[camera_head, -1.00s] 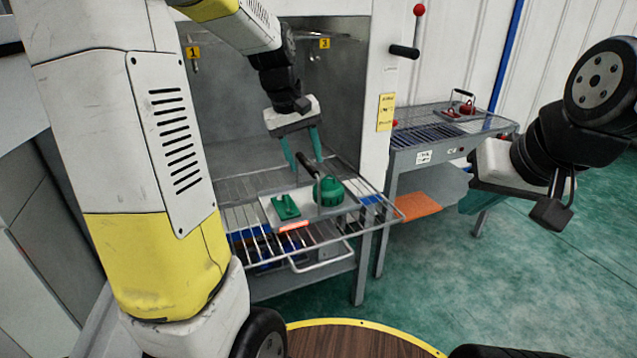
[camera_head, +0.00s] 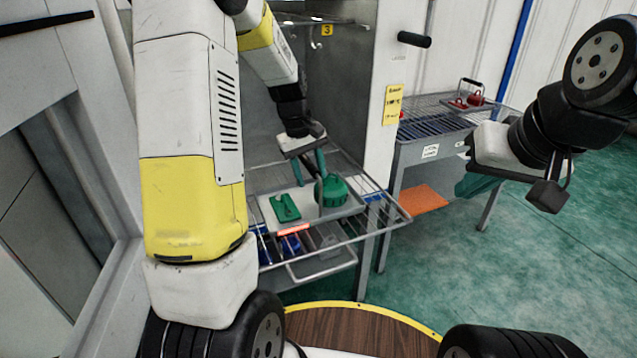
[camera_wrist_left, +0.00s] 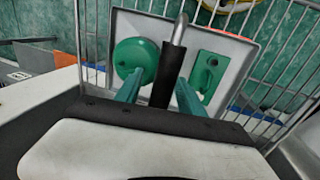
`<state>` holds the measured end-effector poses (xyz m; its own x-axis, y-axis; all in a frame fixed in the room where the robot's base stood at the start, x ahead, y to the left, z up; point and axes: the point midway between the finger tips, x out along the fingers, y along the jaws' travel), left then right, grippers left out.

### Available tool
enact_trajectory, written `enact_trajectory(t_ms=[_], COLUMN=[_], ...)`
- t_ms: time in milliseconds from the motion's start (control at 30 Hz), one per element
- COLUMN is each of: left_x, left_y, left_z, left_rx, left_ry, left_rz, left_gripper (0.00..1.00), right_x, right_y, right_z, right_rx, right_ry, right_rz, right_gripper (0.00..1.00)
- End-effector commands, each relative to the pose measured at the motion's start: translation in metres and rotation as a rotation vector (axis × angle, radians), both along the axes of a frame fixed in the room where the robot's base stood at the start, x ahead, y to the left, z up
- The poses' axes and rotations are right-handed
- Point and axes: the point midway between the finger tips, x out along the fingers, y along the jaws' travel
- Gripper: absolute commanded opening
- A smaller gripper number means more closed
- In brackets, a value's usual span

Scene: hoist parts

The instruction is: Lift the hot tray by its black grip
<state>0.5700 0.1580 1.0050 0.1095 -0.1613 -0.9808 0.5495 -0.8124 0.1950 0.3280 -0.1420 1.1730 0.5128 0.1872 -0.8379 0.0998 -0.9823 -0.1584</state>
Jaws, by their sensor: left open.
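The hot tray (camera_head: 308,209) is a pale square plate on a wire rack. It carries a green round part (camera_head: 331,191) and a flat green block (camera_head: 287,208), and an orange-red strip (camera_head: 294,231) shows at its front edge. My left gripper (camera_head: 310,178) is open just above the tray. In the left wrist view, the black grip (camera_wrist_left: 168,75) on a grey metal rod stands between the open green fingers (camera_wrist_left: 160,80), with no clear closure on it. My right gripper (camera_head: 474,187) is at the right, away from the tray.
The wire rack (camera_head: 392,215) juts from a grey cabinet whose side wall (camera_head: 352,100) stands close to the left arm. A second table (camera_head: 425,150) with a mesh top holds red parts (camera_head: 475,99) at the right. Green floor (camera_head: 440,265) is open in front.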

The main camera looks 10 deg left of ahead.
Motion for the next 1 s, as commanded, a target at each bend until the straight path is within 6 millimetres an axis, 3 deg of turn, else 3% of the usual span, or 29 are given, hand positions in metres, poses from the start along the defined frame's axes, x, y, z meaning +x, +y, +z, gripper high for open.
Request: enact_trajectory(t_ms=[167, 400, 1000], left_x=[0.0, -0.0001, -0.0002], left_y=[-0.0002, -0.0002, -0.0004], left_z=[-0.0002, -0.0001, 0.0001], left_rx=[0.0, 0.0, 0.0], left_ry=[0.0, 0.0, 0.001], left_rz=[0.0, 0.0, -0.001], left_gripper=[0.46, 0.01, 0.0], right_x=[0.0, 0.0, 0.0], right_y=[0.0, 0.0, 0.0], right_z=[0.0, 0.0, 0.0], right_rx=[0.0, 0.0, 0.0], right_ry=[0.0, 0.0, 0.0], right_rz=[0.0, 0.0, 0.0], right_gripper=[0.0, 0.0, 0.0])
